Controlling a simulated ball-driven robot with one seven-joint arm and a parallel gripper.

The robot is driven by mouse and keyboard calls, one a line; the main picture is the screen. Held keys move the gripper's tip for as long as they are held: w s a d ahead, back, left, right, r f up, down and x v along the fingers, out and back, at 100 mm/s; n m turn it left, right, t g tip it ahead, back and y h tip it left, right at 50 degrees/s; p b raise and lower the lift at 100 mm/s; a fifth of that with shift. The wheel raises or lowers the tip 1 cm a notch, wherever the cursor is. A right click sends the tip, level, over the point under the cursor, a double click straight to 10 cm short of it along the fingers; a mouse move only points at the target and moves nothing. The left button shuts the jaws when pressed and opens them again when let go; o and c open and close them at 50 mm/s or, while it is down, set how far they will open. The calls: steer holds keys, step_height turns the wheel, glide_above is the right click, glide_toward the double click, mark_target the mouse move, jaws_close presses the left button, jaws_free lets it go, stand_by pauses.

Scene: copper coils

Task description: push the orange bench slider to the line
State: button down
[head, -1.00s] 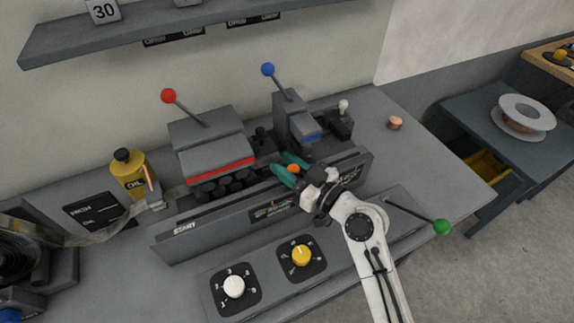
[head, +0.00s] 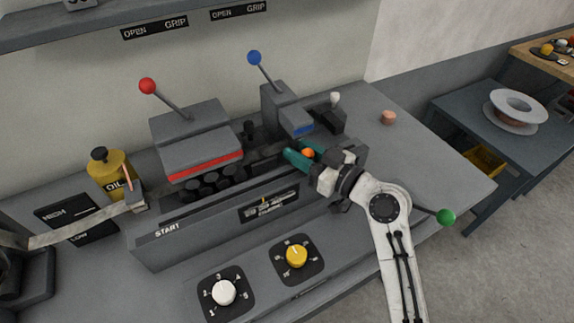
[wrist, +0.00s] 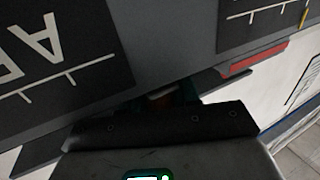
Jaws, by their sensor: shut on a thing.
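The orange bench slider (head: 308,153) shows as a small orange knob behind the long grey front rail (head: 195,228), in front of the blue-striped press. My gripper (head: 305,154) has its teal fingers shut on the slider, one on each side. In the wrist view the fingers are dark and the slider is mostly hidden. A black scale plate (head: 268,206) on the rail has a small yellow mark, left of the slider; its scale also shows in the wrist view (wrist: 262,20). I cannot tell which mark is the line. "START" is printed at the rail's left end.
A red-striped press (head: 196,140) with a red-knobbed lever stands left, and a blue-striped press (head: 285,108) stands behind the slider. A green-knobbed lever (head: 446,217) is right of my arm. White (head: 223,292) and yellow (head: 297,256) dials are in front. The bench's right end is mostly clear.

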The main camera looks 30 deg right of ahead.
steer(key=shift+d, duration=0.35)
steer(key=c, duration=0.9)
jaws_free()
